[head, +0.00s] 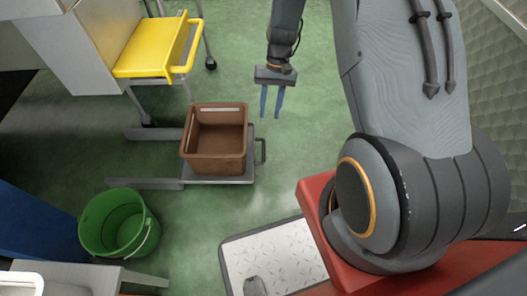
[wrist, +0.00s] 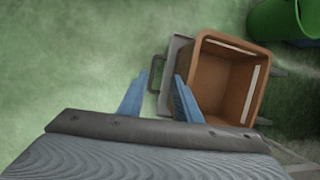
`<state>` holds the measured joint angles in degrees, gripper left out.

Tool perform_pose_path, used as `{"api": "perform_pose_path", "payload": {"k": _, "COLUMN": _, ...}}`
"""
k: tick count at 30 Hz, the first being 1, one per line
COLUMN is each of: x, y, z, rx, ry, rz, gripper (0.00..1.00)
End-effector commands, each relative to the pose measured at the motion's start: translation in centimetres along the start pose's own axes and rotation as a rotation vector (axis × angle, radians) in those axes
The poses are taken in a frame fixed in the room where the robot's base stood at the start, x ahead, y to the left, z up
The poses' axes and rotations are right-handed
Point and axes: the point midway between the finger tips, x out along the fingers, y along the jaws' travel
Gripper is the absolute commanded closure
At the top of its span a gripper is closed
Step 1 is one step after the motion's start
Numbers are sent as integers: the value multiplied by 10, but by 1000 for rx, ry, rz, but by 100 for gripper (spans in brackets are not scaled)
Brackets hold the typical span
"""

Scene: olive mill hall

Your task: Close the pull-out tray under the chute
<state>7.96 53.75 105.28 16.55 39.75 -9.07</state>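The pull-out tray (head: 150,54) is yellow and sticks out to the right from under the grey chute (head: 85,40) at the upper left of the head view. Its raised bar handle (head: 187,50) is along the right end. The tray looks empty where it shows; its left part is hidden by the chute. My gripper (head: 271,116) hangs to the right of and below the tray in the picture, clear of the handle. Its two blue fingers are apart with nothing between them. The wrist view also shows the open gripper (wrist: 162,75); the tray is not in that view.
A brown crate (head: 215,164) stands on a low grey platform (head: 225,179) with a handle, left of my gripper; the crate also shows in the wrist view (wrist: 212,92). A green bucket (head: 104,224) stands at the lower left. Green floor between gripper and tray is clear.

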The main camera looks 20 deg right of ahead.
Motion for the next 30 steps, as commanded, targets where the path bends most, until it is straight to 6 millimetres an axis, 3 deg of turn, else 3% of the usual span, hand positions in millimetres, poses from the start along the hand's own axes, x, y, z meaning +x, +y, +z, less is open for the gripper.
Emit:
{"api": "perform_pose_path", "payload": {"k": 1, "x": 34, "y": 5, "z": -19, "rx": 10, "ry": -14, "rz": -9, "gripper": 69}}
{"api": "perform_pose_path", "payload": {"k": 3, "x": 63, "y": 10, "z": -35, "rx": 21, "ry": -28, "rz": -21, "gripper": 69}}
{"api": "perform_pose_path", "payload": {"k": 9, "x": 117, "y": 19, "z": -64, "rx": 44, "ry": -51, "rz": -44, "gripper": 69}}
{"api": "perform_pose_path", "payload": {"k": 15, "x": 138, "y": 21, "z": -71, "rx": 50, "ry": -59, "rz": -53, "gripper": 69}}
{"api": "perform_pose_path", "payload": {"k": 30, "x": 204, "y": 18, "z": -67, "rx": 51, "ry": -60, "rz": -52, "gripper": 69}}
